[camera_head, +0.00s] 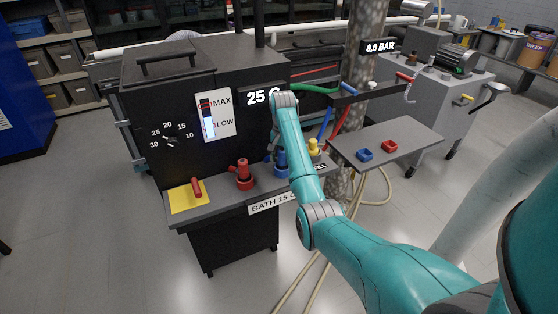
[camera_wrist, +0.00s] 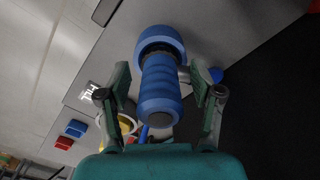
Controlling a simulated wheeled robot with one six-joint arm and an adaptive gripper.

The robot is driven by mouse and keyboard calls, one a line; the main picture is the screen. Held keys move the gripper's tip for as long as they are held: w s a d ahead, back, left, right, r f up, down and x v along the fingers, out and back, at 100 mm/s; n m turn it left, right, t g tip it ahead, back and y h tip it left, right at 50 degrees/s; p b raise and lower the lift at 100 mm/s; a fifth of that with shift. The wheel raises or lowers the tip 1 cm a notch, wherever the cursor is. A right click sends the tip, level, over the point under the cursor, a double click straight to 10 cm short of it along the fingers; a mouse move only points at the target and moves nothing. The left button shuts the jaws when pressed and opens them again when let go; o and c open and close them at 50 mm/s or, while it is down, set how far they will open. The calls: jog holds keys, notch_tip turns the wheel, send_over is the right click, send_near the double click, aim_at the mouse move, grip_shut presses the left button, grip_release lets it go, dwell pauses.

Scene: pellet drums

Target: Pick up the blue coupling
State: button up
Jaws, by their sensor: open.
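The blue coupling (camera_head: 281,161) stands on the grey ledge of the black bath unit, partly hidden behind my arm in the head view. In the wrist view the blue coupling (camera_wrist: 160,88) is large and central, with a ribbed body and a wider collar at its far end. My gripper (camera_wrist: 162,78) is open, with one finger on each side of the coupling's body. A gap shows between the coupling and each finger. In the head view my gripper is mostly hidden by my arm.
A red coupling (camera_head: 243,175) stands left of the blue one, and a yellow coupling (camera_head: 313,148) to its right. A red piece lies on a yellow pad (camera_head: 181,201). A side shelf (camera_head: 408,135) holds a blue holder (camera_head: 364,155) and a red one (camera_head: 389,146). Hoses hang behind.

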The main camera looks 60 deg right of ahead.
jog(key=shift+f, duration=0.4)
jog(key=c, duration=1.1)
grip_shut()
jog(key=shift+r, duration=0.1)
